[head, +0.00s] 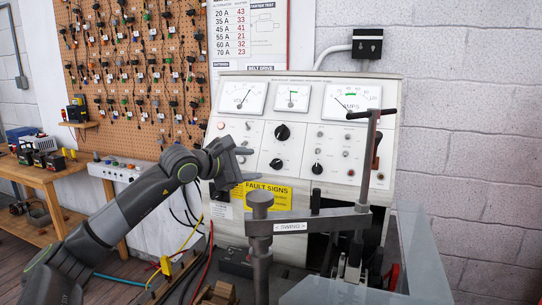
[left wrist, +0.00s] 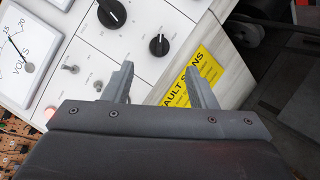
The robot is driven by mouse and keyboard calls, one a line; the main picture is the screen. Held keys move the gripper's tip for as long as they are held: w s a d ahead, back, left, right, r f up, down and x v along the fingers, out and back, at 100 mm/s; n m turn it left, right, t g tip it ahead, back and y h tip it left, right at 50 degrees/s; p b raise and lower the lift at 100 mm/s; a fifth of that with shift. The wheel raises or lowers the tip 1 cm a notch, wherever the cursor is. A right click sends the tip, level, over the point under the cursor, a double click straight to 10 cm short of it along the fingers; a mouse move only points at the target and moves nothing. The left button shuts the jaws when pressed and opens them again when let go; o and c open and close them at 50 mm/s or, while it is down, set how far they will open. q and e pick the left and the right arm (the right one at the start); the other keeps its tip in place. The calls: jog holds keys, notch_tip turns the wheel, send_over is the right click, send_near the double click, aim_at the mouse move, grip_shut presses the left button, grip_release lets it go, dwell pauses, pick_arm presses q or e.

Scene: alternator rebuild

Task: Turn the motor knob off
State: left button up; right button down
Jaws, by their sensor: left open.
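The test panel (head: 340,190) carries a large black knob (head: 282,132) and two smaller black knobs, one below it (head: 276,163) and one to the lower right (head: 317,168). Their labels are too small to read, so I cannot tell which is the motor knob. My left gripper (head: 246,165) is open and empty in front of the panel's lower left. In the left wrist view my left gripper (left wrist: 160,72) has a small black knob (left wrist: 159,45) just beyond the gap between its fingers, apart from both. The large knob (left wrist: 112,13) is farther up and left. My right gripper is not in view.
A metal arm marked SWING (head: 291,227) and a post (head: 260,240) stand before the panel's lower right. A yellow FAULT SIGNS label (head: 268,195) is below the knobs. A bench (head: 40,172) is at the left. Toggle switches (left wrist: 75,70) lie left of the fingers.

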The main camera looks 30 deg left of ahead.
aim_at(273, 164)
pick_arm(q)
jog(key=p+x, duration=0.2)
jog(key=x, duration=0.5)
jog(key=shift+w+r+p, duration=0.1)
jog(key=shift+w+p, duration=0.05)
jog(key=shift+p, duration=0.15)
jog(key=shift+w+d+f, duration=0.15)
jog(key=shift+w+f, duration=0.1)
jog(key=shift+w, duration=0.35)
jog(key=c, duration=0.9)
jog(key=shift+c, duration=0.3)
